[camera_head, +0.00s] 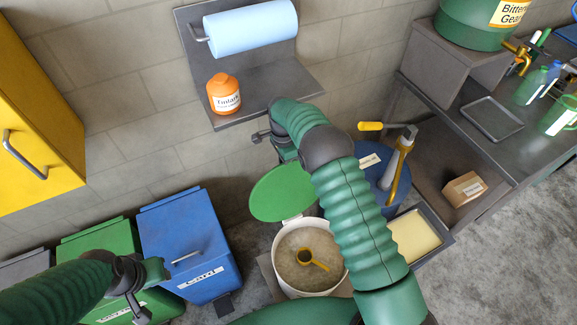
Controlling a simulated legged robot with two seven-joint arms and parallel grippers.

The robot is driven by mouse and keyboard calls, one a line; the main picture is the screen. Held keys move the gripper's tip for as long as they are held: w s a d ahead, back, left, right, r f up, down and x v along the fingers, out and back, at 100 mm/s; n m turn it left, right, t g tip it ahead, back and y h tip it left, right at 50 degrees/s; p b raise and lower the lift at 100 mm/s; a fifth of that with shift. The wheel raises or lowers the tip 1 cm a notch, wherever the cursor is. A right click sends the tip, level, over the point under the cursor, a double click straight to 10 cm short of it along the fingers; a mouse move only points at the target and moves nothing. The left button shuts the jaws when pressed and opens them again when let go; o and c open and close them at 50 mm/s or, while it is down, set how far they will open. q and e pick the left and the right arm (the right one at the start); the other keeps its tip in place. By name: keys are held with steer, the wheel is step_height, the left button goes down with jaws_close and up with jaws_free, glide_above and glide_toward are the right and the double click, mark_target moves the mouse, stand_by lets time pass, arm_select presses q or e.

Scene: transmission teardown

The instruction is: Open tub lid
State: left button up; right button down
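A white round tub (337,278) stands on the floor at the lower middle. Its round green lid (280,195) is raised, standing open at the tub's back rim. Pale grains and a yellow scoop (314,260) show inside the tub. My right arm passes over the tub's right side, and its gripper (272,142) is above the lid, partly hidden by the arm. I cannot tell whether it touches the lid or how its fingers stand. My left gripper (146,288) is at the lower left, over the bins and away from the tub; its finger opening is unclear.
A blue bin (190,235) and a green bin (105,245) stand left of the tub. A blue drum (372,180) with a pump and a shallow tray (415,237) are at its right. An orange bottle (224,94) stands on a wall shelf. A workbench fills the upper right.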

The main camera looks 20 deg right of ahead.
arm_select(q)
steer(key=shift+w+d, duration=0.1)
steer(key=shift+d, duration=0.1)
arm_select(e)
steer(key=shift+d+f, duration=0.15)
steer(key=shift+f, duration=0.05)
steer(key=c, duration=1.5)
jaws_free()
steer(key=shift+w, duration=0.1)
arm_select(q)
steer(key=shift+d, duration=0.2)
arm_select(e)
steer(key=shift+d, duration=0.15)
steer(key=shift+r, duration=0.1)
steer(key=shift+r, duration=0.1)
arm_select(q)
step_height(320, 180, down, 2)
steer(key=shift+a+f+b, duration=0.1)
steer(key=shift+a+b, duration=0.05)
steer(key=shift+b, duration=0.95)
arm_select(e)
steer(key=s+a+r, duration=0.2)
steer(key=s, duration=0.5)
steer(key=s+a+r, duration=0.2)
steer(key=s+a, duration=0.1)
steer(key=s, duration=0.5)
steer(key=shift+a+r, duration=0.25)
steer(key=shift+r, duration=0.05)
